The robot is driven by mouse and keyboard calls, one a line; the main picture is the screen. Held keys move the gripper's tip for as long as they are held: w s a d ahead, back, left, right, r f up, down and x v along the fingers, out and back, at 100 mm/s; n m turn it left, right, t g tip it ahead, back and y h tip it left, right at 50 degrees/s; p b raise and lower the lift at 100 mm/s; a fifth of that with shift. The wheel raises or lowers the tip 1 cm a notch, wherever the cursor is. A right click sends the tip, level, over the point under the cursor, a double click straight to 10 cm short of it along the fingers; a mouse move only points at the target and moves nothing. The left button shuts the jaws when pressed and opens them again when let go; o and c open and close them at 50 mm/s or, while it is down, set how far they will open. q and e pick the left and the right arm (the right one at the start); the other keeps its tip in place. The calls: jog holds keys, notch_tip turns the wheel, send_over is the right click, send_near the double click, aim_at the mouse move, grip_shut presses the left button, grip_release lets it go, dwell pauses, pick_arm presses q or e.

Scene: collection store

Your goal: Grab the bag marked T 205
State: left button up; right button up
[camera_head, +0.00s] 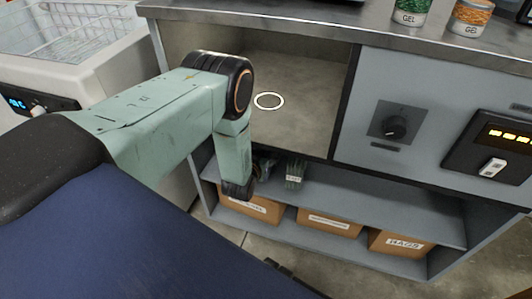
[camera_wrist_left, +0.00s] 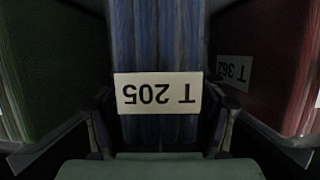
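The blue bag marked T 205 (camera_wrist_left: 160,50) fills the middle of the left wrist view, its white label upside down. My left gripper (camera_wrist_left: 161,125) has one finger on each side of this bag, apart by about its width; whether the pads touch it is hard to tell. In the head view my left gripper (camera_head: 240,190) reaches down to the upper shelf under the counter and hides most of the bag there. My right gripper is not in view.
A green bag (camera_wrist_left: 50,60) and a red bag marked T 362 (camera_wrist_left: 265,60) stand close on either side. The green bag also shows in the head view (camera_head: 294,172). Cardboard boxes (camera_head: 328,222) sit on the lower shelf. The countertop edge (camera_head: 300,28) overhangs an open bay.

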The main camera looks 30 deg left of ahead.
pick_arm(q)
jog(key=c, duration=0.9)
jog(key=shift+c, duration=0.2)
jog(key=shift+r, duration=0.15)
